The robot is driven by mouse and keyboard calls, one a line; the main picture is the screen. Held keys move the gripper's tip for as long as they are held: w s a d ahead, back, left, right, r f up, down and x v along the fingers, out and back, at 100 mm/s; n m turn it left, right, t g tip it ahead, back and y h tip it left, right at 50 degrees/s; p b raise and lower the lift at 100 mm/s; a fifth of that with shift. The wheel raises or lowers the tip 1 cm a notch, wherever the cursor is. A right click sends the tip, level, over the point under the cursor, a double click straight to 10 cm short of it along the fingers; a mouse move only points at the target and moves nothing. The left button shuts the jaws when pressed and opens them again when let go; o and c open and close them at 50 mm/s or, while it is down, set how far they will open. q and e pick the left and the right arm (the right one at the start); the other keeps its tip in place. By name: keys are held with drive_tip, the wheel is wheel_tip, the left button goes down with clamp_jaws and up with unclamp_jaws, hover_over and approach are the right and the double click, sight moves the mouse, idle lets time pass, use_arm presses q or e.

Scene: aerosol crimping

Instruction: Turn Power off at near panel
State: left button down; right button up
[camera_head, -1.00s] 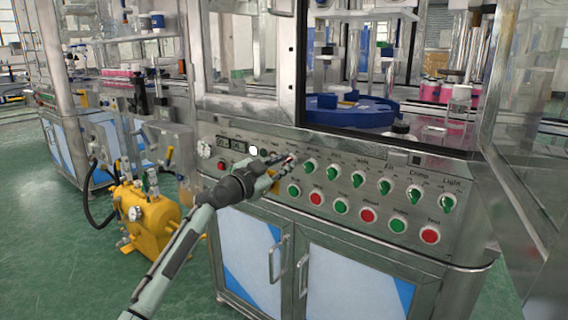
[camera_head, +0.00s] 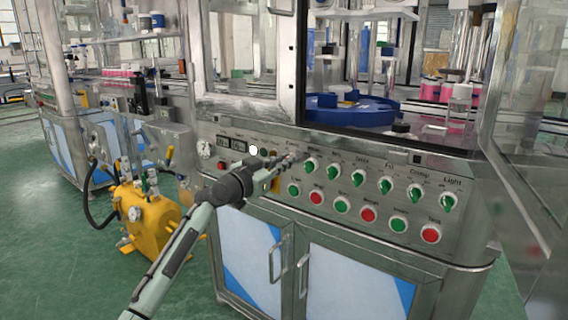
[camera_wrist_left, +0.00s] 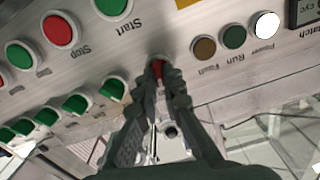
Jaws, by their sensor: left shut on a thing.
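The near panel (camera_head: 330,225) is a metal front with knobs, buttons and lamps. My left gripper (camera_head: 296,157) is at the left end of the upper knob row. In the left wrist view, my left gripper (camera_wrist_left: 160,70) is shut on a small red knob (camera_wrist_left: 158,67) on the panel. The fingers hide most of this knob, so its angle and label cannot be read. A lit white lamp (camera_head: 253,149) is to its left in the head view. In the left wrist view this white lamp (camera_wrist_left: 267,25) has the label Power. My right gripper is out of view.
Several green knobs (camera_head: 361,173) continue the row to the right. Below are green and red buttons (camera_head: 368,215). Brown (camera_wrist_left: 204,48) and dark green (camera_wrist_left: 233,37) lamps sit beside the white one. A yellow tank (camera_head: 147,220) stands on the floor at left.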

use_arm(q)
drive_tip(key=shift+w+a+n+p, duration=0.1)
drive_tip(key=shift+n+p, duration=0.25)
drive_tip(key=shift+n, duration=1.75)
drive_tip(key=shift+a+n+p, duration=0.1)
drive_tip(key=shift+n+p, duration=0.2)
drive_tip(key=shift+n, duration=1.8)
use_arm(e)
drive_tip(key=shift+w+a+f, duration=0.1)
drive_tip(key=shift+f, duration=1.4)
use_arm(q)
drive_tip(key=c, duration=1.7)
unclamp_jaws()
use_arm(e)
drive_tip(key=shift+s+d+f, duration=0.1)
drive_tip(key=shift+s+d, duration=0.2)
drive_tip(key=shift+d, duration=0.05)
use_arm(q)
drive_tip(key=v, duration=1.2)
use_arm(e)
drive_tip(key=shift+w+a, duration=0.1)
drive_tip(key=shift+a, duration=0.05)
